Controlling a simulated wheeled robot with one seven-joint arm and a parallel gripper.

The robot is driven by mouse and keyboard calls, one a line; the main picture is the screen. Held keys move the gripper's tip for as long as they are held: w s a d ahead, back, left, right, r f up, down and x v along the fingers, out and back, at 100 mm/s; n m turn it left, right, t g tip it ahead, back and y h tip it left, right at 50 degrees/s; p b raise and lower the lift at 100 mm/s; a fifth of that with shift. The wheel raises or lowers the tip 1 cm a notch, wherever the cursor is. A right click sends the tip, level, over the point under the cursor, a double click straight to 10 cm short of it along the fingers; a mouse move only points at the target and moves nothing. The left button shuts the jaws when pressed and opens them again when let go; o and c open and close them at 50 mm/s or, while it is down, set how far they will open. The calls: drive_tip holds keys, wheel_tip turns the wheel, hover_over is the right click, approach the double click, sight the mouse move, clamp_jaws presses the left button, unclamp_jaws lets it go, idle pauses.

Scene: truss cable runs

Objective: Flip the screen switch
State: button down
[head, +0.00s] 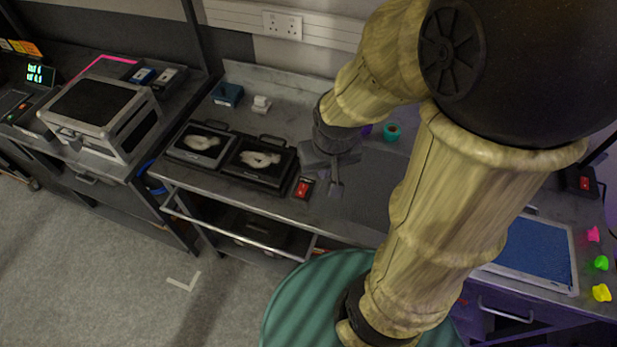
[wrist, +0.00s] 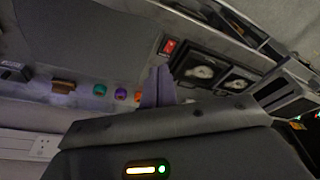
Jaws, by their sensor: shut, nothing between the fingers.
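A red rocker switch in a dark housing (head: 303,188) sits near the front edge of the middle bench, right of two black-framed trays with pale shapes in them (head: 262,160). It also shows in the wrist view (wrist: 168,46), beyond my fingertips. A second red switch (head: 585,183) sits on a dark box at the far right. The frames do not show which one is called the screen switch. My gripper (head: 336,188) points down over the bench, a little right of the nearer switch and apart from it. Its fingers (wrist: 158,80) are together and empty.
Purple, teal and orange pieces (wrist: 121,94) stand near the bench's back. A silver case (head: 100,115) is on the left bench. A blue panel (head: 535,250) and coloured knobs (head: 601,263) lie at right. Bare bench (head: 375,185) lies right of my gripper.

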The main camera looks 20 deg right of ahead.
sight(308, 185)
drive_tip(key=w+f+m+g+b, duration=0.2)
drive_tip(key=w+f+m+b, duration=0.5)
drive_tip(key=w+f, duration=0.3)
drive_tip(key=w+b, duration=0.1)
drive_tip(key=w, duration=0.3)
drive_tip(key=shift+w+d+f+g+b, duration=0.15)
drive_tip(key=shift+d+f+g+b, duration=0.1)
drive_tip(key=shift+g+b, duration=0.1)
drive_tip(key=shift+f, duration=0.1)
wheel_tip(308, 185, down, 14)
drive_tip(key=shift+r+p, duration=0.1)
drive_tip(key=shift+p, duration=1)
